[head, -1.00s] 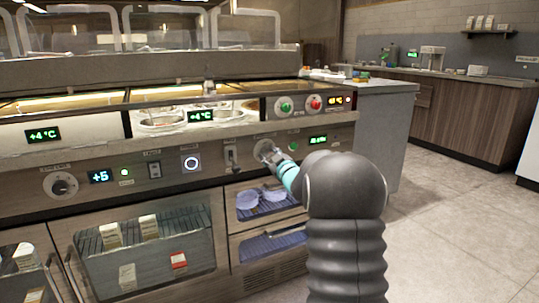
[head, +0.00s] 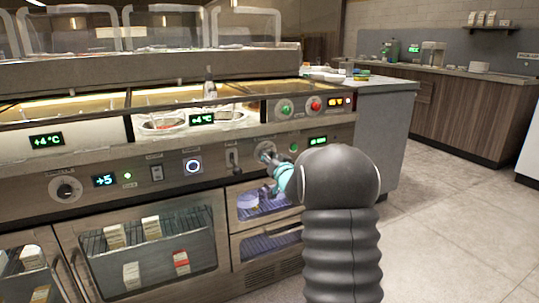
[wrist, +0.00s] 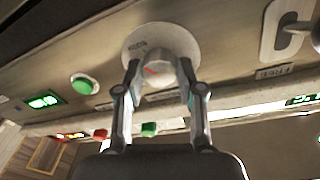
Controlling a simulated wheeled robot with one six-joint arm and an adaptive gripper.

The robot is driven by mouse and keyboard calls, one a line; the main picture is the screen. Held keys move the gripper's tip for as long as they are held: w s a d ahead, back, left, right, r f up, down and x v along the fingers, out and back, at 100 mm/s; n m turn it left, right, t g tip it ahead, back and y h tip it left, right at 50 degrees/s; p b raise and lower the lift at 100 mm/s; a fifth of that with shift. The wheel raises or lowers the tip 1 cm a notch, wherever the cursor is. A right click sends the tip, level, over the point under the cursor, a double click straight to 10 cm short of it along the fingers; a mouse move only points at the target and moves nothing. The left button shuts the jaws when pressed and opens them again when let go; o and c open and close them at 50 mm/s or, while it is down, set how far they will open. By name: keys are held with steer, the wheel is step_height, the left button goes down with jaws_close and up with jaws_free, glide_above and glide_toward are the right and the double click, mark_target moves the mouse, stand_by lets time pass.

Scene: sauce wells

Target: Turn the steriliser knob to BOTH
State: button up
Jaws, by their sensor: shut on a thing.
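The steriliser knob (wrist: 158,72) is a pale round knob with a red pointer line, on a white dial plate (wrist: 138,40) in the panel. Small lettering on the plate is too blurred to read, so I cannot tell the setting. My gripper (wrist: 160,78) is shut on the knob, one finger on each side. In the head view, my gripper (head: 273,162) reaches the dial on the front panel, right of a lever slot. It partly hides the knob there.
A green button (wrist: 84,84) and a green display (head: 318,141) sit beside the dial. A lever in a slot (head: 232,158) is on the other side. Glass-fronted drawers (head: 262,201) lie below. Open floor is on the right.

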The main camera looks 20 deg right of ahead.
steer(key=shift+m, duration=0.7)
steer(key=shift+p, duration=0.3)
steer(key=o, duration=1.1)
steer(key=shift+o, duration=0.2)
steer(key=s, duration=1.2)
steer(key=shift+a+f, duration=0.3)
